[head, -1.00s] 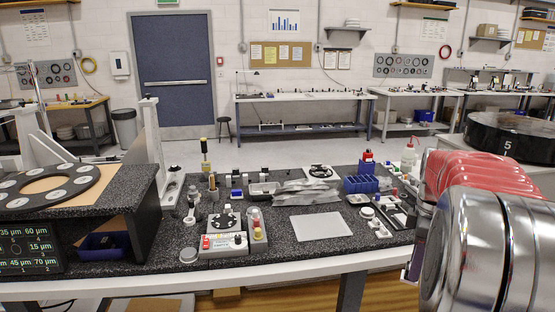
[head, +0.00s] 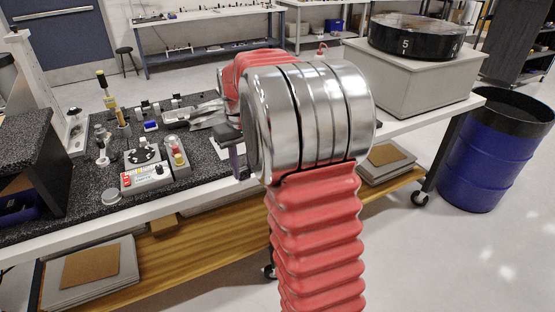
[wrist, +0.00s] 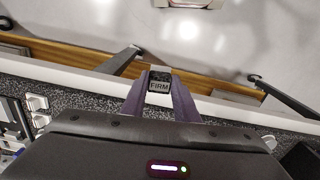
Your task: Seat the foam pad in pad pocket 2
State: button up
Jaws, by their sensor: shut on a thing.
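My gripper (wrist: 159,92) has two purple fingers, shut on a small dark foam pad (wrist: 160,82) with the word FIRM on it. The pad is at the fingertips, and the wrist view looks past it to the bench's pale front edge and the floor. In the head view my gripper (head: 236,160) is mostly hidden behind the arm's silver joint, with a purple finger showing above the bench's front edge. The pad cannot be made out there. I cannot pick out pad pocket 2 in either view.
A speckled bench top (head: 85,205) holds a small control box (head: 147,177) and several tools. A black round fixture marked 5 (head: 416,37) stands on a grey block (head: 411,82) at the back right. A blue drum (head: 490,155) stands on the floor at the right.

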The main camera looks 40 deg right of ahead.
jog(key=w+a+f, duration=0.2)
jog(key=a, duration=0.8)
jog(key=w+a+f+n, duration=0.1)
jog(key=w+a+f, duration=0.1)
jog(key=a, duration=0.8)
jog(key=shift+w+a+f+n, duration=0.15)
jog(key=shift+w+f+n, duration=0.15)
jog(key=shift+w, duration=0.45)
jog(key=shift+a, duration=0.15)
